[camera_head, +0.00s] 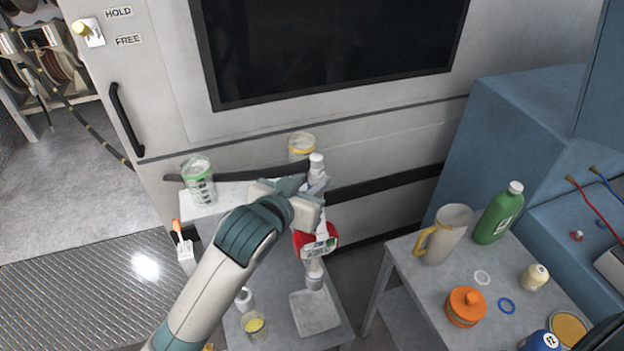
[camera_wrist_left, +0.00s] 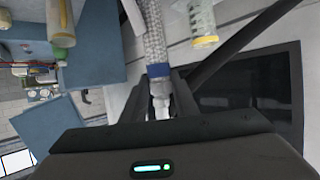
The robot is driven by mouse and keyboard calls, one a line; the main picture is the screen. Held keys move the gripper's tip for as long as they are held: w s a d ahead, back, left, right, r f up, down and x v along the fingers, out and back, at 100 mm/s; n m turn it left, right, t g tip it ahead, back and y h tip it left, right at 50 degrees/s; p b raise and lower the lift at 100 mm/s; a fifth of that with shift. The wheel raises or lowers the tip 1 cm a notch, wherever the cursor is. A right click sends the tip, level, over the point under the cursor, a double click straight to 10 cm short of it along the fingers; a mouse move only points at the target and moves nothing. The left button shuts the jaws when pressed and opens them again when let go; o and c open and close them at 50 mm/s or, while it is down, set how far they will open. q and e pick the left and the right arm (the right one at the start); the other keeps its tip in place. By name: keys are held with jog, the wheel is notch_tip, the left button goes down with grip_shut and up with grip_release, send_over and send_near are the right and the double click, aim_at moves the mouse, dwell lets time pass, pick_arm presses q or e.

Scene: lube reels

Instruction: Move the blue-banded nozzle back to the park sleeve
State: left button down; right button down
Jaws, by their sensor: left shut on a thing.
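My left gripper (camera_head: 305,200) is over the small grey table in the head view, partly hidden by its own wrist. In the left wrist view the left gripper (camera_wrist_left: 160,112) is shut on a pale metallic nozzle with a blue band (camera_wrist_left: 159,70). A grey braided length (camera_wrist_left: 152,35) runs on from the band towards the picture's top. In the head view the arm hides most of the held part, and the blue band cannot be made out. I cannot identify the park sleeve in either view. My right gripper is not in view.
The right table (camera_head: 405,270) holds a pitcher (camera_head: 445,235), green bottle (camera_head: 498,215) and orange pot (camera_head: 465,306). Hose reels (camera_head: 55,65) stand far left.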

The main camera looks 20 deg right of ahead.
pick_arm(q)
jog(key=shift+f, duration=0.1)
dwell(0.3)
jog(key=c, duration=1.3)
grip_release()
jog(key=shift+f, duration=0.15)
